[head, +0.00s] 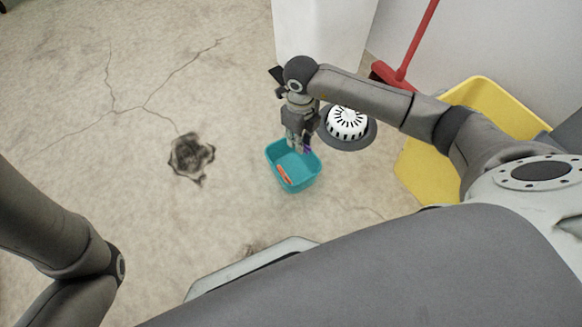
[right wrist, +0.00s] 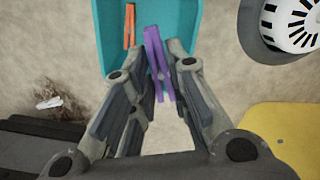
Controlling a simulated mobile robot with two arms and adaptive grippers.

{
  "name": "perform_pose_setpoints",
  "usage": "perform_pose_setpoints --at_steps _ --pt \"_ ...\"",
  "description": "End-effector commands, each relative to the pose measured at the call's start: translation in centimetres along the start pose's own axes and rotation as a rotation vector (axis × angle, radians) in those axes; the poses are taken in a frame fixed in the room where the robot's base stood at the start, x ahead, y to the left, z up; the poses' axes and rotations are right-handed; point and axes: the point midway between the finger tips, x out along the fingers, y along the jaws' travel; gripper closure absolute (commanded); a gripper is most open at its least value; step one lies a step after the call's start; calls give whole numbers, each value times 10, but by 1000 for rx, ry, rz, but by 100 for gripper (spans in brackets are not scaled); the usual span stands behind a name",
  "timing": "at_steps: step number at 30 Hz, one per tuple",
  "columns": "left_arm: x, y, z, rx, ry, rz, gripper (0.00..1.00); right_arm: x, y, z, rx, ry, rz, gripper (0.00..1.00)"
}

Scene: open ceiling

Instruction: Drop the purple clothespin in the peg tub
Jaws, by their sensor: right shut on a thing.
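The purple clothespin (right wrist: 155,58) is between the fingertips of my right gripper (right wrist: 158,90), which is shut on it. In the right wrist view it overlaps the lower edge of the teal peg tub (right wrist: 112,62). In the head view the right gripper (head: 298,148) points down at the tub's upper right side, and a small bit of the purple clothespin (head: 308,149) shows there. The tub (head: 300,180) stands on the floor. An orange clothespin (right wrist: 129,25) lies inside the tub. My left gripper is out of view.
A grey round thing with a white slotted dome (head: 347,122) stands right of the tub. A yellow bin (head: 425,172) and a red-handled tool (head: 408,60) are farther right. A dark hole or stain (head: 191,157) marks the floor at left.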

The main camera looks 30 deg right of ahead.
Motion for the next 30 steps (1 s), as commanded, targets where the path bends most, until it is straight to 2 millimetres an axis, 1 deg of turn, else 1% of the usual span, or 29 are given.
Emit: perform_pose_setpoints --at_steps 6,7,12,13,23,26,29,30 --pt "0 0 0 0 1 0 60 0 0 0 0 0 0 93" --pt "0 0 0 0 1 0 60 0 0 0 0 0 0 82" --pt "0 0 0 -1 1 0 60 0 0 0 0 0 0 61" --pt "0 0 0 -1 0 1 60 0 0 0 0 0 0 59" --pt "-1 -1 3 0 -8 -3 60 -3 0 0 0 -1 0 59" --pt "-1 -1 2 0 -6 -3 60 -12 0 1 0 -4 0 59" --pt "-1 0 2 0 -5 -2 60 -30 -1 1 -1 -6 -1 59" --pt "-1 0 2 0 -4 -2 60 -39 -1 1 -1 -6 -2 59"
